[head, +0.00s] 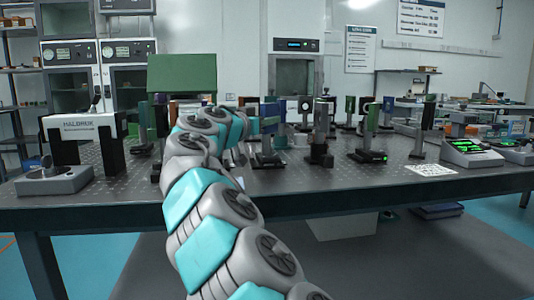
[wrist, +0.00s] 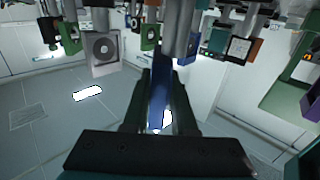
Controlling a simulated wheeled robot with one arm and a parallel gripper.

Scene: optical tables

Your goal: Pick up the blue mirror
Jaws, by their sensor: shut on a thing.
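In the wrist view, the blue mirror (wrist: 158,98) shows as a narrow blue piece seen edge-on between the two dark fingers. My gripper (wrist: 160,88) is shut on it. A grey post stands just beyond the fingertips, and I cannot tell whether it belongs to the mirror.
The dark perforated optical table (head: 330,182) carries several mounts on posts around my arm. A green panel (head: 182,74) stands behind the arm. A white box (head: 84,124) is at left, and a device with a green display (head: 471,152) at right. The table's front right is mostly clear.

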